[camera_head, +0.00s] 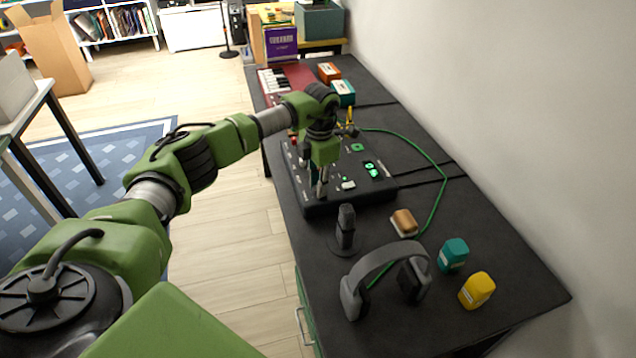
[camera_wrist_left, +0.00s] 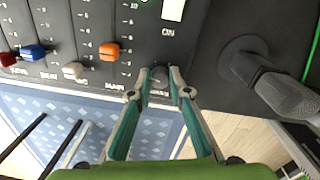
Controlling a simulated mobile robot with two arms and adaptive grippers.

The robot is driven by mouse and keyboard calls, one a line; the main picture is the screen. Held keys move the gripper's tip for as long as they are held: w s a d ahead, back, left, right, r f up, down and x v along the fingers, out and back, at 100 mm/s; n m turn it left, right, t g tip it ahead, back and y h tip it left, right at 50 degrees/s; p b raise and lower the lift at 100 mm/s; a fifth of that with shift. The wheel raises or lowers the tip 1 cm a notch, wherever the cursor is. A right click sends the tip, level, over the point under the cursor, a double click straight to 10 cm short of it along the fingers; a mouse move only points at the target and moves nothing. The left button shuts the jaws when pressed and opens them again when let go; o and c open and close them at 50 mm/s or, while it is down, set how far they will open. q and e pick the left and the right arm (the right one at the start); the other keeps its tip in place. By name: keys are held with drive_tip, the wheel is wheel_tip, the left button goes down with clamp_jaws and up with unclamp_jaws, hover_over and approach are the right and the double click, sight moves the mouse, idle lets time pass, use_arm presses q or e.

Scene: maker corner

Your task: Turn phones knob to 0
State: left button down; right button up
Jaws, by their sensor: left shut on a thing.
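The black mixer (camera_head: 350,201) lies on the dark bench in the head view. My left gripper (camera_head: 321,190) points down over its near edge. In the left wrist view my left gripper (camera_wrist_left: 160,88) has its fingertips closed around a small dark knob (camera_wrist_left: 159,73) near the edge of the mixer panel (camera_wrist_left: 205,25). The fingers partly cover the knob, and its pointer and label cannot be read. Beside it are slider caps in orange (camera_wrist_left: 109,49), white (camera_wrist_left: 73,70), blue (camera_wrist_left: 33,52) and red (camera_wrist_left: 9,59). My right gripper is out of view.
A microphone (camera_head: 346,228) stands close to the mixer; it also shows in the left wrist view (camera_wrist_left: 285,95). Headphones (camera_head: 385,275), a teal jar (camera_head: 453,254) and a yellow jar (camera_head: 477,290) are nearer. A green cable (camera_head: 440,185) runs along the right. A keyboard (camera_head: 272,82) lies behind.

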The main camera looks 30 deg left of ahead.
use_arm(q)
drive_tip(key=n, duration=0.3)
drive_tip(key=shift+r+n+p, duration=0.1)
drive_tip(key=shift+n+p, duration=0.25)
drive_tip(key=shift+n, duration=0.05)
drive_tip(key=n, duration=0.3)
drive_tip(key=shift+n+p, duration=0.3)
drive_tip(key=shift+p, duration=0.1)
drive_tip(key=n+p, duration=0.1)
drive_tip(key=n, duration=0.2)
drive_tip(key=shift+n, duration=0.3)
drive_tip(key=shift+a+n+p, duration=0.1)
drive_tip(key=shift+n+p, duration=0.4)
drive_tip(key=shift+n, duration=1.1)
drive_tip(key=shift+w, duration=0.1)
drive_tip(key=c, duration=1.9)
unclamp_jaws()
